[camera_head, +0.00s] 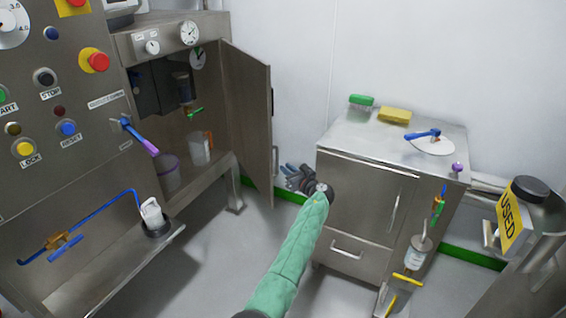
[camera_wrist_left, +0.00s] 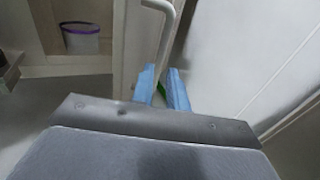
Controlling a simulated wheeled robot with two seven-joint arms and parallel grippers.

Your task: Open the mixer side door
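The mixer side door (camera_head: 245,115) is a grey steel panel in the head view. It stands swung out from the mixer cabinet, whose inside is exposed. Its bar handle (camera_head: 275,160) is near the door's free edge. My left gripper (camera_head: 286,170) is just right of this handle. In the left wrist view, the two blue fingers of my left gripper (camera_wrist_left: 161,80) are apart. The pale handle (camera_wrist_left: 168,38) runs down toward the gap between them; I cannot tell whether they touch it. My right gripper is not in view.
The mixer control panel (camera_head: 60,100) is at left. A steel cabinet (camera_head: 365,195) with a green brush (camera_head: 361,100) and yellow sponge (camera_head: 394,116) on top stands right of my left arm. Inside the mixer are a jug (camera_head: 199,149) and a purple-rimmed tub (camera_head: 168,172).

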